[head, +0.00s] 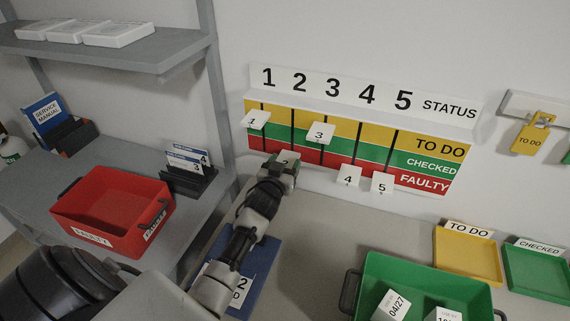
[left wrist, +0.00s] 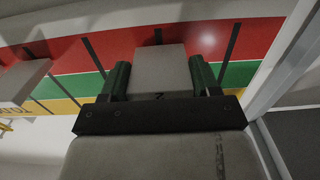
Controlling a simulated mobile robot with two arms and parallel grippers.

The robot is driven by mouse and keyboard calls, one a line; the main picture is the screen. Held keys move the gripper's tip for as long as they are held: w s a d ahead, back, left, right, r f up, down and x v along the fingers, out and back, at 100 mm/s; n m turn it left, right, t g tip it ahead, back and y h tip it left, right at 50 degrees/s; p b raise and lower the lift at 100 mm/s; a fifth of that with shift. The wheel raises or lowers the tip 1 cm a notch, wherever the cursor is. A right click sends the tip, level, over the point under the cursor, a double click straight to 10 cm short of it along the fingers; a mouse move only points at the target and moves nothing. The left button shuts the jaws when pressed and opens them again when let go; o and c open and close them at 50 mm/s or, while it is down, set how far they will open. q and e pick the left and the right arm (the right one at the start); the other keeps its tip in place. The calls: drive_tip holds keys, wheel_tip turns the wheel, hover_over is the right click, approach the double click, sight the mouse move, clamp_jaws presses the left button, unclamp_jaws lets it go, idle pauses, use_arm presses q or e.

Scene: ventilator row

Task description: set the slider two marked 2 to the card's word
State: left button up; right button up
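The status board (head: 425,164) hangs on the wall with yellow TO DO, green CHECKED and red FAULTY bands. Slider 2 (head: 287,156) stands low in its column, around the red band. In the left wrist view slider 2 (left wrist: 160,72) sits between the fingers, which press close on both sides. My left gripper (head: 283,168) is shut on it; the wrist view shows the gripper (left wrist: 160,82) upside down to the board. A blue board with a white card (head: 240,287) lies on the counter; my arm covers most of its text, leaving a 2 and a D. My right gripper is not in view.
Slider 1 (head: 256,120) and slider 3 (head: 320,132) stand higher; slider 4 (head: 348,180) and slider 5 (head: 382,184) hang low. A red bin (head: 100,205) is at left, a green bin (head: 380,268) at right, beside yellow (head: 468,258) and green (head: 535,272) trays.

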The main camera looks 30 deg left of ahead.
use_arm(q)
drive_tip(key=c, duration=0.4)
drive_tip(key=shift+r+p, duration=0.35)
drive_tip(key=shift+r, duration=0.05)
drive_tip(key=shift+c, duration=0.2)
wheel_tip(320, 180, up, 5)
drive_tip(key=p, duration=0.4)
drive_tip(key=shift+r, duration=0.2)
drive_tip(key=shift+f, duration=0.1)
drive_tip(key=o, duration=1.3)
drive_tip(key=shift+s, duration=0.1)
